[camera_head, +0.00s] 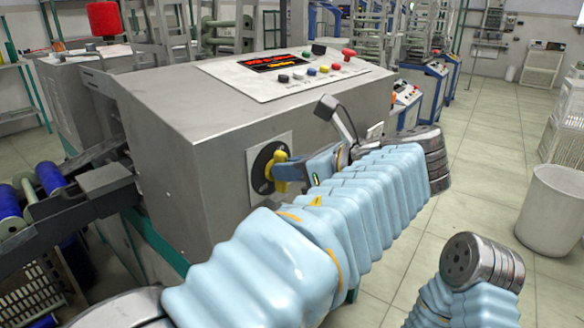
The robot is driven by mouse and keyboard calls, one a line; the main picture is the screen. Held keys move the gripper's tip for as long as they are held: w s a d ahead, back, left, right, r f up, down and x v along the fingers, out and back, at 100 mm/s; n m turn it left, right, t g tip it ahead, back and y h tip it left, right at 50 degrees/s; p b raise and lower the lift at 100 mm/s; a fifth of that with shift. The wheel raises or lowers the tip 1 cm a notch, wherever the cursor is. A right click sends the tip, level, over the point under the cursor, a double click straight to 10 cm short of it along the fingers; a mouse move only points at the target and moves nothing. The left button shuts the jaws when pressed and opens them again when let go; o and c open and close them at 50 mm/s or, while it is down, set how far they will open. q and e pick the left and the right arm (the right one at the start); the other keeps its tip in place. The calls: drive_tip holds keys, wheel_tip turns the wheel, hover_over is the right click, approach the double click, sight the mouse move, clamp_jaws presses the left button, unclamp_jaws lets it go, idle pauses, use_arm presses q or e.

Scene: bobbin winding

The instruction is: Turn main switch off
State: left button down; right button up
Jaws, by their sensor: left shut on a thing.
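The main switch is a yellow knob (278,158) on a round black disc (261,168) with a light square plate, on the front face of the grey metal machine (215,120). My left gripper (286,171) reaches the switch from the right and is shut on the yellow knob. The gripper hides part of the knob and disc, so the knob's exact angle is hard to tell. My left arm in its light blue sleeve crosses in front of the machine. Part of my right arm shows at the lower right, but its gripper is out of view.
A control panel (290,72) with a lit red display and several coloured buttons is on the machine's top. Blue bobbins (50,177) lie at the left. A white bin (550,208) stands at the right. The tiled floor right of the machine is mostly clear.

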drive_tip(key=shift+f, duration=0.2)
use_arm(q)
drive_tip(key=shift+s+a+f+n+t+h+b, duration=0.15)
drive_tip(key=shift+n+t+h+b, duration=0.3)
drive_tip(key=shift+n+b, duration=0.35)
drive_tip(key=n+t+b, duration=0.2)
drive_tip(key=n+b, duration=0.1)
drive_tip(key=b, duration=0.2)
drive_tip(key=f+n+t+h+b, duration=0.1)
drive_tip(key=n+b, duration=0.2)
drive_tip(key=b, duration=0.2)
drive_tip(key=s+n+t+b, duration=0.1)
drive_tip(key=n+t+b, duration=0.1)
drive_tip(key=n+b, duration=0.2)
drive_tip(key=shift+a+f+t+h+b, duration=0.25)
drive_tip(key=shift+a+f+t+b, duration=0.15)
drive_tip(key=shift+b, duration=0.45)
drive_tip(key=shift+r+n+t+b, duration=0.1)
drive_tip(key=shift+n+t+b, duration=0.25)
drive_tip(key=shift+n+b, duration=0.75)
use_arm(e)
wheel_tip(320, 180, down, 19)
drive_tip(key=d, duration=0.1)
drive_tip(key=shift+w+d+r, duration=0.15)
drive_tip(key=shift+w+d, duration=0.2)
drive_tip(key=shift+w, duration=0.1)
use_arm(q)
drive_tip(key=c, duration=1.1)
unclamp_jaws()
